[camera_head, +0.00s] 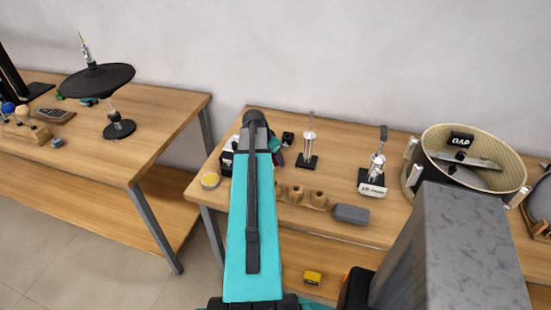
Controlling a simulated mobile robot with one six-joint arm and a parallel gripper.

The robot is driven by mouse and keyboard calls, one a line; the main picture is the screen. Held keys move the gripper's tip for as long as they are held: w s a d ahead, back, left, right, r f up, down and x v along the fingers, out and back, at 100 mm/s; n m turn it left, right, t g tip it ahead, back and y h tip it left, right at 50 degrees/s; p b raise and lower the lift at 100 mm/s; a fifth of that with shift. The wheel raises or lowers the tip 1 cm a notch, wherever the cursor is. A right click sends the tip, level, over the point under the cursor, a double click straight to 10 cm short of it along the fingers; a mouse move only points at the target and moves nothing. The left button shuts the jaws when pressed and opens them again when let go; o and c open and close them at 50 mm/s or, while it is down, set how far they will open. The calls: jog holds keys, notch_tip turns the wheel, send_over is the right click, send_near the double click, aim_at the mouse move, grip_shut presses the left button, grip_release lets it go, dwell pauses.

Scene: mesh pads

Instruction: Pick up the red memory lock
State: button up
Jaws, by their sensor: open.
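I cannot make out a red memory lock for certain. A small dark reddish bit (286,139) shows just right of my arm near the back of the right table (330,238), too small to identify. My teal arm rises through the middle of the view and covers part of this table. My gripper does not show; it is hidden behind the arm or outside the view.
On the right table are a yellow round tin (210,181), a wooden holder (300,195), a grey case (351,214), two metal stands (308,145) (376,165) and a drum (432,150). A yellow box (312,278) lies lower down. A cymbal stand (119,130) is on the left table.

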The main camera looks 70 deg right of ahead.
dwell(0.4)
jog(key=c, duration=1.2)
jog(key=shift+o, duration=0.2)
jog(key=shift+r, duration=0.15)
notch_tip(320, 180, up, 10)
jog(key=b, duration=0.2)
dwell(0.3)
dwell(0.4)
